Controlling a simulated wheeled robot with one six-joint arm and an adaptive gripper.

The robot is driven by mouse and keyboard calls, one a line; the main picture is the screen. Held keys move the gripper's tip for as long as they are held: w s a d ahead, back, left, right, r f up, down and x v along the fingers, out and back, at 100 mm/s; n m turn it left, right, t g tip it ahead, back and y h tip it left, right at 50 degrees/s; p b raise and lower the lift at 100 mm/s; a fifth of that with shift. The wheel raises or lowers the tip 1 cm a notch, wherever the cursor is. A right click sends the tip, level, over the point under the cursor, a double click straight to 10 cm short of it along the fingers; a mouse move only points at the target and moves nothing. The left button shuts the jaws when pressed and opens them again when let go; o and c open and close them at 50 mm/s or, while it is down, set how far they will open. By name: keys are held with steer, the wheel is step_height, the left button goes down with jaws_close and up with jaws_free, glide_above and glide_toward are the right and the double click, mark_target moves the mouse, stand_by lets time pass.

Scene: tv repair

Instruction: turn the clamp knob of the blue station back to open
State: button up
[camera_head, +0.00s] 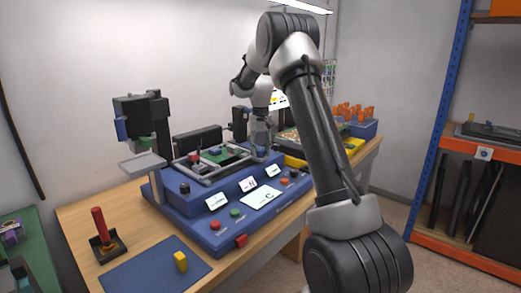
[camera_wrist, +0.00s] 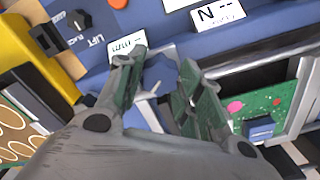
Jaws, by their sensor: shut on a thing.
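The blue station (camera_head: 282,205) stands on the wooden bench, with small displays, buttons and a black knob on its sloped front. My gripper (camera_head: 261,141) reaches down to the right end of the board holder on its top. In the wrist view my gripper (camera_wrist: 165,85) has its two fingers on either side of the blue, lobed clamp knob (camera_wrist: 158,70) and is shut on it. The fingers hide part of the knob. The green circuit board (camera_wrist: 275,100) lies in the holder beside the right finger.
A black knob marked LIFT (camera_wrist: 78,22) and a yellow part are close to my gripper. Orange-topped items (camera_head: 352,112) stand behind.

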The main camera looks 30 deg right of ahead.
mark_target(260, 150)
steer(key=n, duration=0.5)
steer(key=shift+n, duration=2.6)
steer(key=o, duration=1)
steer(key=shift+o, duration=0.2)
step_height(260, 150, up, 12)
